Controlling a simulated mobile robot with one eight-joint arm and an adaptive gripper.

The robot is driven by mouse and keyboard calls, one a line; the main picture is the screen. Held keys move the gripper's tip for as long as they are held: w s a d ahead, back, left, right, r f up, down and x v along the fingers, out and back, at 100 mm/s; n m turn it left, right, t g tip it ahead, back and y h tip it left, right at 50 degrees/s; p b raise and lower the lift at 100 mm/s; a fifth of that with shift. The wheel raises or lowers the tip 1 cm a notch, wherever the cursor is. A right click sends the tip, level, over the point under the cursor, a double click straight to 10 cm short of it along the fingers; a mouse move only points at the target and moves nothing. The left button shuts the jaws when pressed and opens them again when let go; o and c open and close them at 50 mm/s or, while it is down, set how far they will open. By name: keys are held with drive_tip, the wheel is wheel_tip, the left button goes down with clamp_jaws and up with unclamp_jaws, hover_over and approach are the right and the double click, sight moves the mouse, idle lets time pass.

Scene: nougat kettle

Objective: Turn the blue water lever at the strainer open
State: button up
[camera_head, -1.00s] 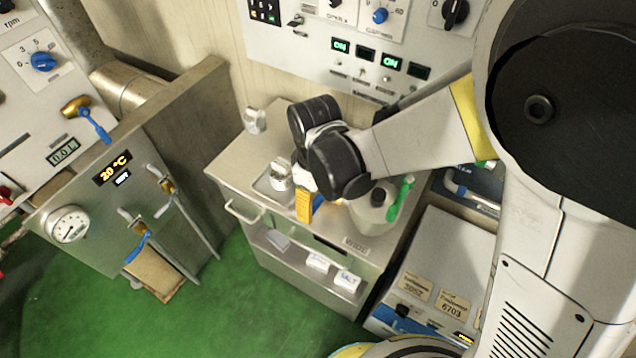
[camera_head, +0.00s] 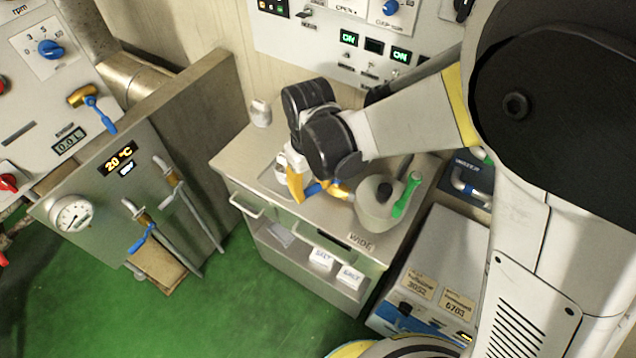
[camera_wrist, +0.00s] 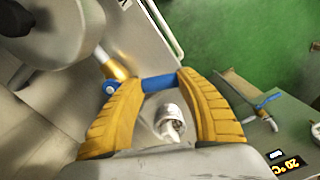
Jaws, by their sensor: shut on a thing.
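The blue water lever (camera_wrist: 158,83) lies between the yellow fingers of my gripper (camera_wrist: 162,88) in the wrist view. It joins a brass valve (camera_wrist: 117,66) on a pipe to its left. In the head view the lever (camera_head: 316,188) and brass valve (camera_head: 341,190) show beside a grey rounded vessel (camera_head: 378,212) with a green handle, which I take for the strainer. My gripper (camera_head: 300,187) is shut on the lever, tilted low over the counter. Its fingers and wrist hide part of the lever in the head view.
A small metal cup (camera_wrist: 170,122) shows beyond the fingers in the wrist view. A white container (camera_head: 261,113) stands at the counter's back left. Another panel with blue levers (camera_head: 143,238) is to the left. Green floor (camera_head: 230,300) is clear in front.

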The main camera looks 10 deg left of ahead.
drive_tip(key=m, duration=0.1)
drive_tip(key=w+a+m, duration=0.1)
drive_tip(key=shift+w+a+m, duration=0.1)
drive_tip(key=shift+w+m, duration=0.2)
drive_tip(key=shift+m, duration=0.1)
drive_tip(key=w+m, duration=0.1)
drive_tip(key=w+a+m, duration=0.1)
drive_tip(key=m, duration=0.1)
drive_tip(key=shift+w+m+b, duration=0.15)
drive_tip(key=shift+m+b, duration=0.15)
drive_tip(key=shift+b, duration=0.1)
drive_tip(key=w+m, duration=0.2)
drive_tip(key=m, duration=0.1)
drive_tip(key=shift+w+m, duration=0.15)
drive_tip(key=shift+m, duration=0.15)
drive_tip(key=shift+w+d+m, duration=0.15)
drive_tip(key=shift+w+m, duration=0.4)
drive_tip(key=shift+m, duration=0.3)
drive_tip(key=shift+w+d+m, duration=0.15)
drive_tip(key=shift+w+m, duration=0.35)
drive_tip(key=shift+m, duration=0.35)
drive_tip(key=o, duration=1.4)
drive_tip(key=shift+w, duration=0.1)
